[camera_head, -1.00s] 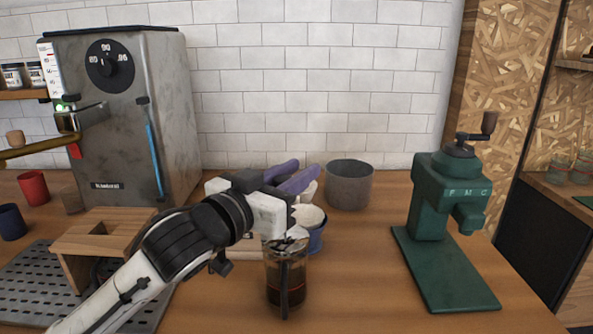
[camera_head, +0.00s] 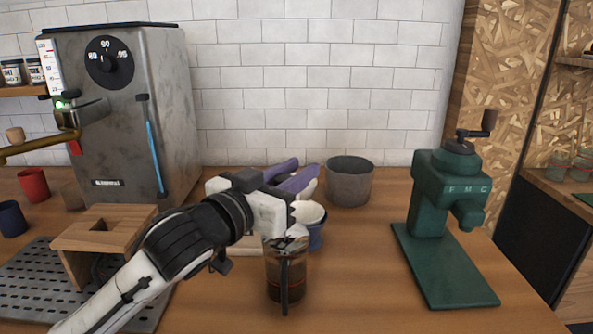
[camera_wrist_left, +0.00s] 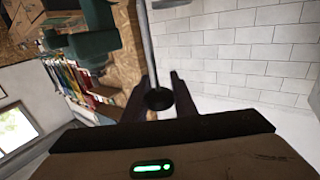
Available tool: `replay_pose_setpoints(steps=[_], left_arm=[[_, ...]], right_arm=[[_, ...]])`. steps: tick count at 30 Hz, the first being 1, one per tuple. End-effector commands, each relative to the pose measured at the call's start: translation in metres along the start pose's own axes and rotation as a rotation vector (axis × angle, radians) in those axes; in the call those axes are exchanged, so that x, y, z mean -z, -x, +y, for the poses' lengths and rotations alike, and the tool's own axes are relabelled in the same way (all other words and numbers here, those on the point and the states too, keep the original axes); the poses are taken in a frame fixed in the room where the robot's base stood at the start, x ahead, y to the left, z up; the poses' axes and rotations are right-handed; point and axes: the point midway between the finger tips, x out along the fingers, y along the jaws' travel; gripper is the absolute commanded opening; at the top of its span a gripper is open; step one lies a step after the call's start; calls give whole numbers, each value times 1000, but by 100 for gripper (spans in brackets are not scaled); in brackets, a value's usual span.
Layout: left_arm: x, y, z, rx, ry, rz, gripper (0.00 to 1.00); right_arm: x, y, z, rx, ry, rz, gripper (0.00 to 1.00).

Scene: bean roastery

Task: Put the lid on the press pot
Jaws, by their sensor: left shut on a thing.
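The press pot (camera_head: 287,279) is a glass pot with a dark handle and dark liquid low inside. It stands upright on the wooden counter in the head view. My left gripper (camera_head: 285,222) is just above and behind its mouth. In the left wrist view, the gripper (camera_wrist_left: 163,95) is shut on the black knob of the lid (camera_wrist_left: 158,99), and a thin metal rod runs from that knob. In the head view the lid is mostly hidden by the gripper, and I cannot tell whether it touches the pot's rim. My right gripper is not in view.
A blue cup (camera_head: 316,232), purple-handled things (camera_head: 294,182) and a grey canister (camera_head: 349,182) stand close behind the pot. A green grinder (camera_head: 437,215) stands at right, a steel machine (camera_head: 125,110) at left. The counter between pot and grinder is clear.

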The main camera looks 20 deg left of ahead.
Motion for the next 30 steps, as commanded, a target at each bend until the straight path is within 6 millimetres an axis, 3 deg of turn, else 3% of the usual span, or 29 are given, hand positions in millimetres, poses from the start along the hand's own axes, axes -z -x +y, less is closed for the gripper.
replay_pose_setpoints(steps=[3, 4, 7, 8, 19, 23, 30], left_arm=[[1, 0, 0, 0, 0, 1, 0], [1, 0, 0, 0, 0, 1, 28], [1, 0, 0, 0, 0, 1, 45], [1, 0, 0, 0, 0, 1, 47], [-1, 1, 0, 0, 1, -1, 47], [-2, 21, 0, 0, -1, -2, 47], [-3, 80, 1, -1, -3, -2, 47]], right_arm=[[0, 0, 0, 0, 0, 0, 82], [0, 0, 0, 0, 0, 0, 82], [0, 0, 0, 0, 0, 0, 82], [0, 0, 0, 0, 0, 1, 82], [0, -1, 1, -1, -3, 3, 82], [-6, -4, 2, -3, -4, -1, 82], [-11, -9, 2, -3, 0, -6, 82]])
